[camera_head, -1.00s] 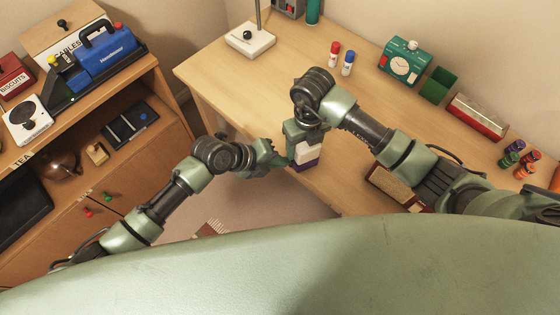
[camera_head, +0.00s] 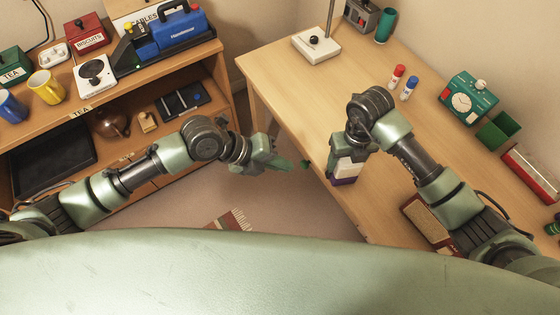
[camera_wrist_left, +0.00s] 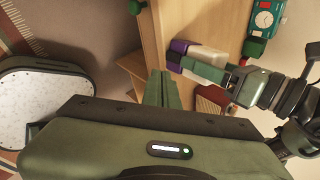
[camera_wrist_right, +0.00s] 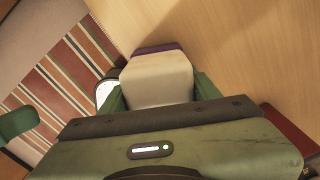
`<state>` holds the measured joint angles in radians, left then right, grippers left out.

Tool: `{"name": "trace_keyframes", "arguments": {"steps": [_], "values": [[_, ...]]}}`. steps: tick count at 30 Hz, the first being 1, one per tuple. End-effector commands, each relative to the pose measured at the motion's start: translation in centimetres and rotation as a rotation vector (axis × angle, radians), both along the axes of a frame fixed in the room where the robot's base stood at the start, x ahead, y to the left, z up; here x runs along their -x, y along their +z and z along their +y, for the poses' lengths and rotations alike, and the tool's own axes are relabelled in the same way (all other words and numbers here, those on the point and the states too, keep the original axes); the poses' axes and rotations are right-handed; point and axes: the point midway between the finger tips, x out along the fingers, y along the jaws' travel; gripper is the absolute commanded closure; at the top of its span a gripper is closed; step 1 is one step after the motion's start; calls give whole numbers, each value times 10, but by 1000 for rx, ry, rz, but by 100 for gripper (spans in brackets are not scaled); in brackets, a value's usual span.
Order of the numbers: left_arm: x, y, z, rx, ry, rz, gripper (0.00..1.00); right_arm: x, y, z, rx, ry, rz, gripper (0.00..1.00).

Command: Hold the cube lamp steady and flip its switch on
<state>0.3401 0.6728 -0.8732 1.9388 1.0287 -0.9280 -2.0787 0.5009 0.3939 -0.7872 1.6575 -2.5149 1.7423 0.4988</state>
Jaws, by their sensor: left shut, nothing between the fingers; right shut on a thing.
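The cube lamp, a white block with a purple base (camera_head: 348,168), is in my right gripper (camera_head: 342,150) by the desk's front edge. The right wrist view shows its pale face (camera_wrist_right: 157,80) between the two green fingers, purple edge at the far side. It also shows in the left wrist view (camera_wrist_left: 205,57). I cannot make out its switch or whether it glows. My left gripper (camera_head: 288,164) is shut and empty, left of the lamp with a gap between. Its fingers are together in the left wrist view (camera_wrist_left: 162,90).
A wooden shelf unit (camera_head: 215,75) stands left. Open floor (camera_head: 290,215) lies below my left gripper.

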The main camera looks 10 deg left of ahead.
Motion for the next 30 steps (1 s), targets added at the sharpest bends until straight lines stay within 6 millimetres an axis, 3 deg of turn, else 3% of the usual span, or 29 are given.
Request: {"name": "trace_keyframes", "arguments": {"steps": [13, 18, 30], "values": [[2, 8, 7, 0, 0, 0, 100, -1, 1, 0, -1, 0, -2, 91], [3, -7, 11, -1, 2, 3, 100, -1, 1, 0, -1, 0, -2, 91], [1, -13, 4, 1, 1, 1, 100, -1, 1, 0, -1, 0, -2, 91]]}}
